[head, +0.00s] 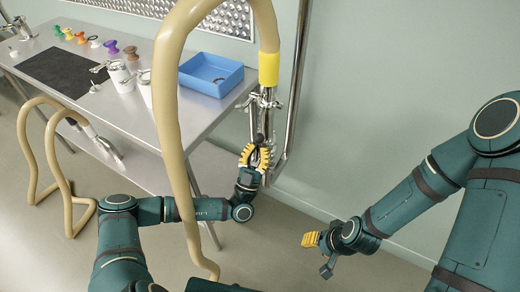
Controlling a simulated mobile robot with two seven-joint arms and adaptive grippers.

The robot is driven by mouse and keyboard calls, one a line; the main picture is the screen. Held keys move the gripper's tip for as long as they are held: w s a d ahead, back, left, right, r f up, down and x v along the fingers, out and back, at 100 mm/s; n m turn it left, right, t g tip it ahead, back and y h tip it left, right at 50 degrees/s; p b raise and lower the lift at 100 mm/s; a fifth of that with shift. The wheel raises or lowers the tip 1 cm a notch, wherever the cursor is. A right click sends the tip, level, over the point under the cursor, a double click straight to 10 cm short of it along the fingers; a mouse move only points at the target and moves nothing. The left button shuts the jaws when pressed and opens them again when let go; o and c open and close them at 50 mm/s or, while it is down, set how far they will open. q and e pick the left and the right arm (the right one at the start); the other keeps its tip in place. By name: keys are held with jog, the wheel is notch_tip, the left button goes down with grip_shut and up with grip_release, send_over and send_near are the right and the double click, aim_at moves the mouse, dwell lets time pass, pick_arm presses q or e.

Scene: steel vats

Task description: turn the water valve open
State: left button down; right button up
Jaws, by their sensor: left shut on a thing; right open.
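The water valve (264,98) sits on a vertical steel pipe at the wall, below the yellow collar (269,68) of a thick tan hose. My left gripper (257,152) is at the pipe just under the valve, shut on a small dark part that looks like the valve's handle. The yellow fingers hide most of that part, so its exact angle cannot be told. My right gripper (318,248) is open and empty, low at the right of centre, well apart from the valve.
The tan hose (168,110) loops in front of the steel table (135,125) and passes before my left arm. A blue bin (211,75), a black mat (60,72), metal cups and several coloured knobs are on the table. The floor at right is clear.

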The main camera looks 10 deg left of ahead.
pick_arm(q)
jog(key=shift+r, duration=0.15)
jog(key=c, duration=1.1)
grip_release()
jog(key=shift+o, duration=0.2)
jog(key=shift+f, duration=0.2)
jog(key=v, duration=1.2)
jog(key=shift+r, duration=0.1)
